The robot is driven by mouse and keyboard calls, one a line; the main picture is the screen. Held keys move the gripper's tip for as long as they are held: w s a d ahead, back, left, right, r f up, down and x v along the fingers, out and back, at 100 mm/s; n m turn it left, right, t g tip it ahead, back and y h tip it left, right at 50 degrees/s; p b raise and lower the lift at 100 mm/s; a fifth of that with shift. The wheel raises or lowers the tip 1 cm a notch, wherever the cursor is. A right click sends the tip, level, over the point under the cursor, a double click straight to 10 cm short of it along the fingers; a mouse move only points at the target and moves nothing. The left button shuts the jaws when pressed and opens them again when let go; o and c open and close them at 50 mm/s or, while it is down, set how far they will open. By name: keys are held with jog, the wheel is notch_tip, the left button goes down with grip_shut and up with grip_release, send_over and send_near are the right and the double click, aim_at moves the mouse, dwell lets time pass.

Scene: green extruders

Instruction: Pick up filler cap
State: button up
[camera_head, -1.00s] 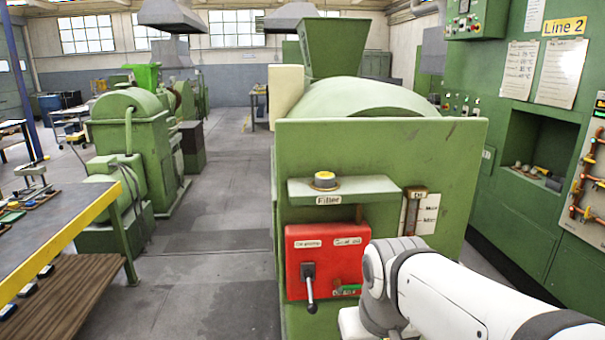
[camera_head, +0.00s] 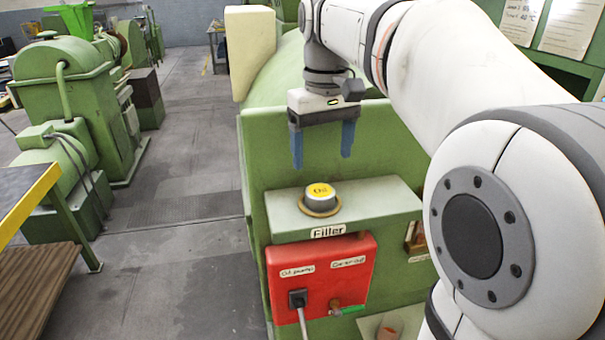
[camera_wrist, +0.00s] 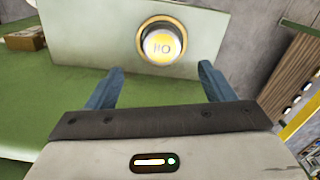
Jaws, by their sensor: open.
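The filler cap (camera_head: 320,194) is a short silver cylinder with a yellow top marked "Oil". It sits in a brass-coloured ring on the green ledge (camera_head: 372,207) labelled "Filler". My gripper (camera_head: 322,162) points down with its two blue fingers apart and empty. In the head view it appears above and slightly behind the cap, not touching it. In the wrist view the cap (camera_wrist: 162,44) lies beyond the fingertips, roughly between them and a little right of centre. My gripper (camera_wrist: 160,72) also shows open there.
A red box (camera_head: 322,275) with a black lever is mounted just below the ledge. The green machine panel (camera_head: 262,150) stands behind the ledge. A level gauge (camera_head: 415,235) is at the right, partly hidden by my arm. Open floor (camera_head: 190,240) lies to the left.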

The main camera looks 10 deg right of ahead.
aim_at(321, 192)
jog(key=f, duration=0.7)
jog(key=shift+s+a+f+p, duration=0.1)
jog(key=shift+s+f+p, duration=0.15)
jog(key=shift+p, duration=0.1)
jog(key=shift+c, duration=0.6)
jog(key=c, duration=1)
jog(key=shift+r, duration=0.15)
jog(key=shift+c, duration=0.2)
